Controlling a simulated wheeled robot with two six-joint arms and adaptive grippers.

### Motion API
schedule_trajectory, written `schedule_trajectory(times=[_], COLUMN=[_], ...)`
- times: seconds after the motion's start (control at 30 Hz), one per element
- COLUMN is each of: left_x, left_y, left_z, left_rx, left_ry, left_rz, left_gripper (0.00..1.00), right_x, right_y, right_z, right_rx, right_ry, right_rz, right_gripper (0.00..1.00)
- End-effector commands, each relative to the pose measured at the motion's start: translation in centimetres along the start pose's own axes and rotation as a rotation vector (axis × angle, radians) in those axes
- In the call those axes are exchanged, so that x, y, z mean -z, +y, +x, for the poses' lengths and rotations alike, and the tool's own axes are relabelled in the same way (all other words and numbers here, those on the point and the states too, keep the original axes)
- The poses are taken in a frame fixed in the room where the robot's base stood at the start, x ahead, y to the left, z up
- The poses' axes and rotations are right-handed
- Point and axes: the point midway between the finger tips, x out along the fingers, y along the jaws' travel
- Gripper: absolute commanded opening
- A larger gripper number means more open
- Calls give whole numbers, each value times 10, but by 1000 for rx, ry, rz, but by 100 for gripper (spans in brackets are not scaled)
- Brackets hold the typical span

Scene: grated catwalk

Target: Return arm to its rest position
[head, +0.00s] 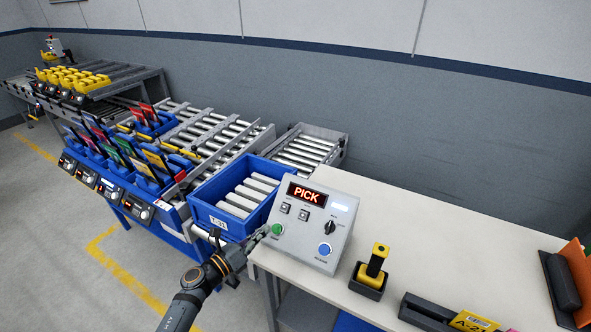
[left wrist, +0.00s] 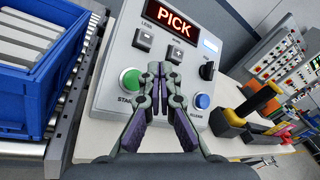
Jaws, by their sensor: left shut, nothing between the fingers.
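My left arm comes in from the bottom of the head view. Its gripper (head: 262,234) is shut and empty, with the fingertips close to the green button (head: 277,229) on the grey control box (head: 312,247). In the left wrist view the closed fingers (left wrist: 158,72) point at the box face, between the green button (left wrist: 132,79) and the blue button (left wrist: 202,101). I cannot tell whether the tips touch the box. The box's display (head: 305,194) reads PICK in red. My right gripper is in neither view.
A blue tote (head: 222,219) with pale bars inside stands on rollers left of the box. The white table (head: 440,232) carries a yellow-and-black handheld device (head: 376,262) in a black holder, and a black bin (head: 428,312) at the front. The table's back is clear.

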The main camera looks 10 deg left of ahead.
Motion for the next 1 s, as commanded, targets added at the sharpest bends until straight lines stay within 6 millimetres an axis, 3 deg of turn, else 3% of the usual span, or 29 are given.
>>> schedule_trajectory(times=[0.07, 0.17, 0.3, 0.4, 0.5, 0.6, 0.8, 1.0], left_x=[-2, -22, -66, -72, -52, -25, 24, 60], left_y=[0, 6, 30, 50, 57, 50, 17, -28], left_z=[0, -4, -35, -77, -118, -150, -193, -227], left_rx=[-8, -79, -298, -473, -642, -788, -1040, -1287], left_ry=[-10, -98, -375, -591, -765, -879, -1012, -1089], left_rz=[-13, -127, -558, -963, -1344, -1625, -1986, -2210], left_gripper=[0, 0, 0, 0, 0, 0, 0, 0], right_x=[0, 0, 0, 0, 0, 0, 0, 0], right_y=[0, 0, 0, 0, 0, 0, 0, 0], right_z=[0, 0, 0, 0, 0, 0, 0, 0], right_rx=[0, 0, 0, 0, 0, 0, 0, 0], right_ry=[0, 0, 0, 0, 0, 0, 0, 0], right_rz=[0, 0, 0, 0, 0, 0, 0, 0], right_gripper=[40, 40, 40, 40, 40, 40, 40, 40])
